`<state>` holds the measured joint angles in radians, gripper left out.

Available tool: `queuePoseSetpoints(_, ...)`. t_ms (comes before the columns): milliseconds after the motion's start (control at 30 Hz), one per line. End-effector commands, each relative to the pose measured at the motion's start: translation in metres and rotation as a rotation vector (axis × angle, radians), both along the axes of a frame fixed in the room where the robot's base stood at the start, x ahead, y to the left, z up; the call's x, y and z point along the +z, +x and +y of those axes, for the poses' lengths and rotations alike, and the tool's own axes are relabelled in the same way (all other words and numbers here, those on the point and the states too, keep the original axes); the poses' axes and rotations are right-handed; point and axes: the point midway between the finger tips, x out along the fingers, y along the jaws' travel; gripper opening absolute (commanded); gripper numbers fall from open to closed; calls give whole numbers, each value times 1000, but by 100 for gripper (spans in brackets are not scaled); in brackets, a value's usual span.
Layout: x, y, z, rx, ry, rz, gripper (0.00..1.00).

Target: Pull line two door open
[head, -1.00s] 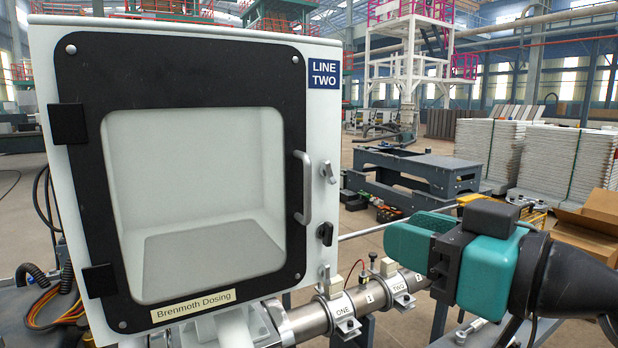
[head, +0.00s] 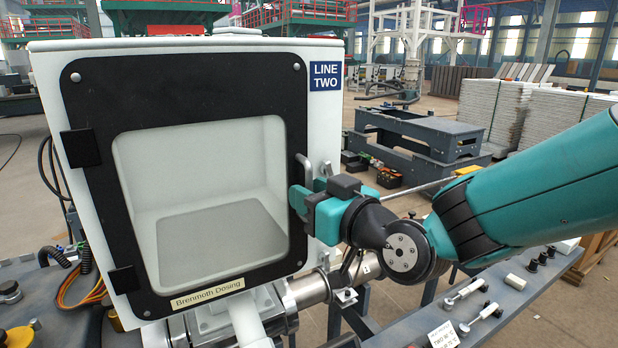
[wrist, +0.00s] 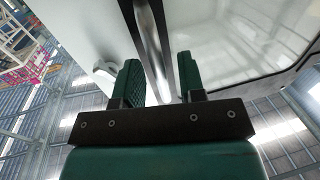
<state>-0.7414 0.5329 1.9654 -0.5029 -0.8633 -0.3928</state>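The line two door (head: 90,200) is a black-framed panel with a clear window, on a white cabinet (head: 325,140) labelled LINE TWO. It looks closed against the cabinet. Its grey bar handle (head: 303,165) is on the door's right side, with the lower part hidden behind my gripper (head: 299,200) in the head view. In the wrist view, the handle (wrist: 151,45) passes between the two fingers of my gripper (wrist: 157,68). The fingers are apart, with a visible gap between the bar and the right finger. Contact with the left finger is unclear.
Black hinges (head: 82,148) are on the door's left side. A metal pipe (head: 310,288) runs below the cabinet. A dark bench (head: 515,310) with small fittings lies at the lower right. Open floor shows beyond, with a dark frame (head: 425,150) standing on it.

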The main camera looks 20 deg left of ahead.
Motion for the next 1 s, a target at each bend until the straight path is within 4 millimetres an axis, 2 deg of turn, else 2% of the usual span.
queuePoseSetpoints(367, -1, 4, 6, -1, -1, 0, 37)
queuePoseSetpoints(400, -1, 4, 6, -1, 0, 0, 32)
queuePoseSetpoints(533, -1, 4, 6, -1, 0, 0, 2)
queuePoseSetpoints(567, -1, 4, 6, -1, 0, 0, 0)
queuePoseSetpoints(833, -1, 1, 7, 3, 0, 0, 0)
queuePoseSetpoints(1000, -2, -14, 12, 24, 1, -1, 0)
